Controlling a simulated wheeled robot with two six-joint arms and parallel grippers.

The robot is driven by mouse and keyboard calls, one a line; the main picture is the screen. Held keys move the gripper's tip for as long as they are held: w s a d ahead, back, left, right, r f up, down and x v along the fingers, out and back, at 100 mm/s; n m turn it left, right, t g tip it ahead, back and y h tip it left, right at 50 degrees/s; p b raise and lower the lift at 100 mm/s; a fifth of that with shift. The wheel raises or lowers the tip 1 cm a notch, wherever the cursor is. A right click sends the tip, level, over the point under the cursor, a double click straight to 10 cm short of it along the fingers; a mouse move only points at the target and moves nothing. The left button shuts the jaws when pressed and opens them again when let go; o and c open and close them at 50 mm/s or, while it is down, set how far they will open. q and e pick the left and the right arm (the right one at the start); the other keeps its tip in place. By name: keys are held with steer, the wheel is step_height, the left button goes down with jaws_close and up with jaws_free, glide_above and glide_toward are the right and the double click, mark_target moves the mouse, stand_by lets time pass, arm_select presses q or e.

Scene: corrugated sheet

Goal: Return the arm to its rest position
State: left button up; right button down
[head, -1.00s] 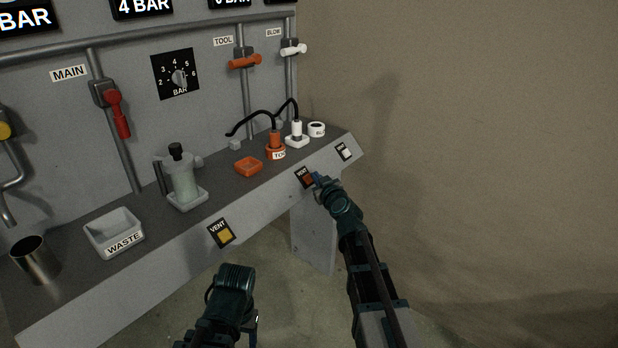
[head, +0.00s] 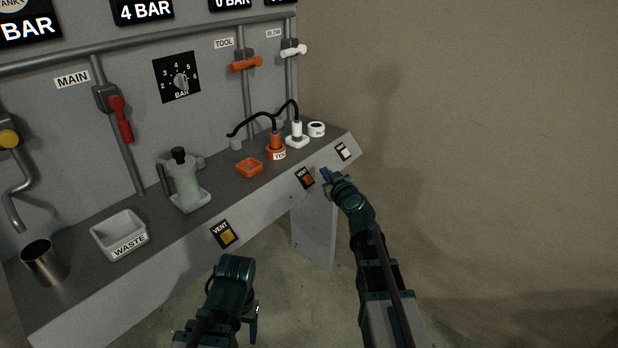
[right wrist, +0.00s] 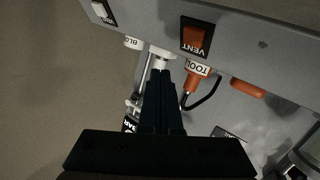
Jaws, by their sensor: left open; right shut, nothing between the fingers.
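My right gripper (head: 327,175) is shut and empty. It is in front of the bench's front face, just right of the orange-red vent button (head: 307,180) and apart from it in the head view. In the right wrist view its closed fingers (right wrist: 161,74) point up the picture, and the orange-red vent button (right wrist: 193,38) shows whole, up and right of the fingertips. My left gripper (head: 253,328) hangs low in front of the bench near the bottom of the head view, open and partly hidden by its own wrist.
The bench (head: 75,280) carries a metal cup (head: 45,262), a waste tray (head: 120,236), a bottle (head: 183,180), an orange dish (head: 249,167) and orange and white plug fittings. A yellow vent button (head: 226,235) and white button (head: 344,152) are on its front. Free room lies right, before the wall.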

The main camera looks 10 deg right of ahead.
steer(key=s+a+f+n+g+y+p, duration=0.1)
steer(key=s+a+n+g+y+p, duration=0.1)
steer(key=s+a+g+p, duration=0.45)
steer(key=s+a+n+g+y+p, duration=0.15)
steer(key=s+a+p, duration=0.4)
steer(key=a, duration=0.75)
steer(key=s+d+m+g+h+p, duration=0.1)
steer(key=s+g+h+p, duration=0.2)
steer(key=s, duration=0.8)
steer(key=s+d+r+m+g+h+p, duration=0.1)
steer(key=s+m+g+h+p, duration=0.1)
steer(key=s, duration=0.9)
steer(key=g+h+p, duration=0.1)
steer(key=g+p, duration=0.1)
steer(key=g, duration=0.1)
steer(key=shift+r+g, duration=0.25)
steer(key=shift+g, duration=0.05)
